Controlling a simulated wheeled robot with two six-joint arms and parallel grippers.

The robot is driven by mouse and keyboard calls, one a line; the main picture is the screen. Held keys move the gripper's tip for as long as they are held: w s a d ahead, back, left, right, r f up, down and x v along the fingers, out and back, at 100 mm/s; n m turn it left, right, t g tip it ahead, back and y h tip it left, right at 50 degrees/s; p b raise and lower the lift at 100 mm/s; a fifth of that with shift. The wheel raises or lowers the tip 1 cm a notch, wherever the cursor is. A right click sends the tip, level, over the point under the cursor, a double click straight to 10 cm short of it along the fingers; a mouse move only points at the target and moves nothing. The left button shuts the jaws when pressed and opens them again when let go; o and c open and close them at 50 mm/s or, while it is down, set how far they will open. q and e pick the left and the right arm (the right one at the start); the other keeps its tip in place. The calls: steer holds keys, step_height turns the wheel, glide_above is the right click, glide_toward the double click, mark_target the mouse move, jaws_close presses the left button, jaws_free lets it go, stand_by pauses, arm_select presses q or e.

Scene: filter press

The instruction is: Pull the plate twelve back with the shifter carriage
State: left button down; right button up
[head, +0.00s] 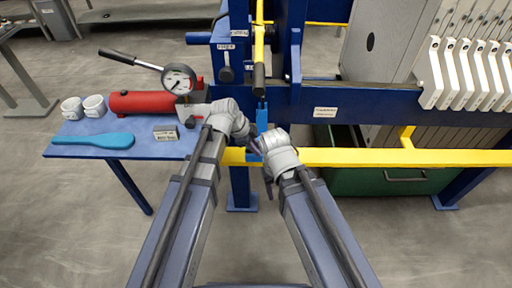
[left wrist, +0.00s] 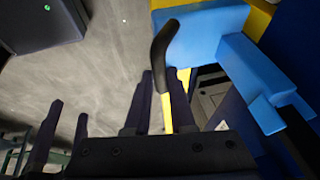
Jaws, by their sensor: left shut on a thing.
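My left gripper (head: 254,140) is beside the light-blue carriage piece (head: 262,112) at the yellow rail. In the left wrist view its dark fingers (left wrist: 164,98) are shut around the yellow shaft of a black-gripped lever (left wrist: 163,44), and light-blue blocks (left wrist: 205,35) stand close on the right. A yellow lever with a black grip (head: 259,78) shows above the carriage piece in the head view. My right gripper (head: 262,158) is close by, its fingers mostly hidden. White plate handles (head: 459,75) stand in a row at the right. I cannot tell which is plate twelve.
A yellow rail (head: 350,157) runs along the press's blue frame (head: 380,98). A green bin (head: 375,182) sits below the rail.

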stand_by(0.9)
arm_select(q)
steer(key=d, duration=0.5)
steer(key=c, duration=0.8)
jaws_free()
steer(key=shift+o, duration=0.2)
steer(key=shift+a+r, duration=0.1)
arm_select(e)
steer(key=shift+r, duration=0.15)
arm_select(q)
steer(key=p+v, duration=0.7)
steer(key=shift+r, duration=0.3)
arm_select(e)
step_height(320, 180, up, 7)
arm_select(q)
steer(key=shift+a, duration=0.1)
arm_select(e)
steer(key=shift+o, duration=0.2)
